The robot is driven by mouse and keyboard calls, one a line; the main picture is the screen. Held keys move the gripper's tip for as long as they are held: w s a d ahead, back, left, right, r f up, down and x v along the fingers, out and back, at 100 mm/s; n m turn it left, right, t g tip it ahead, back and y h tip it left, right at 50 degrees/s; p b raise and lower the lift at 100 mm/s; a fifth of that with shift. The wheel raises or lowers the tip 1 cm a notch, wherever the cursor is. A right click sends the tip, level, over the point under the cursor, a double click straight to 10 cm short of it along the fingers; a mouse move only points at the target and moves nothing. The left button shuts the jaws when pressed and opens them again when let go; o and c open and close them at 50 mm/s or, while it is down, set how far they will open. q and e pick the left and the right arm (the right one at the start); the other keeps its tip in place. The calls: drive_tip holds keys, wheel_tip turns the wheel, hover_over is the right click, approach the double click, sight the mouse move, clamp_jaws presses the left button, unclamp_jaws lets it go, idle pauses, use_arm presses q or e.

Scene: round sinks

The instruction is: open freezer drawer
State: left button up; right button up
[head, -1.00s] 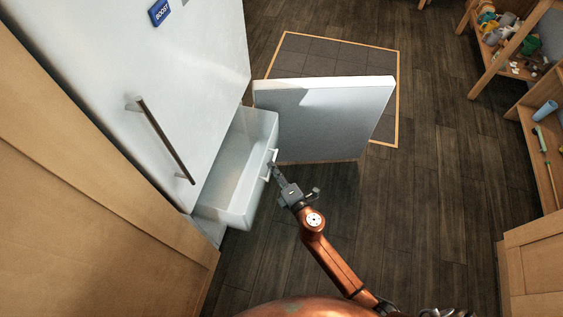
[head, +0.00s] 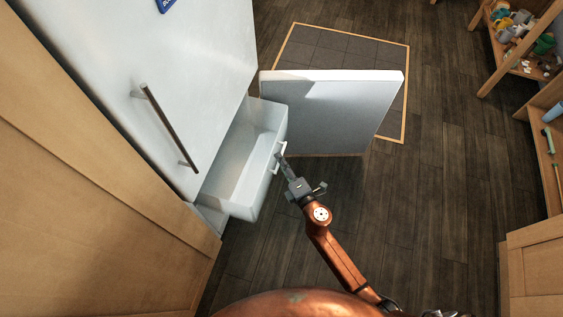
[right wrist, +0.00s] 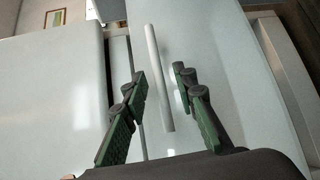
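The white freezer drawer (head: 262,188) is pulled out of the lower part of the white fridge-freezer (head: 205,60), and its inside looks empty. The short pale drawer handle (head: 280,158) is on its front face. My right gripper (head: 284,160) is at this handle. In the right wrist view the handle (right wrist: 160,80) runs between the two green-and-black fingers of the right gripper (right wrist: 160,75). The fingers are apart, with a gap visible on both sides of the bar. My left gripper is not in view.
A white door (head: 335,115) stands swung open just beyond the drawer. A long dark handle (head: 168,128) is on the upper front. Wooden cabinets (head: 80,190) flank the left. Shelves (head: 520,40) stand at the right. The dark floor (head: 430,200) between is clear.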

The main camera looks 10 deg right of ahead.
drive_tip(key=v, duration=1.2)
drive_tip(key=shift+d, duration=0.15)
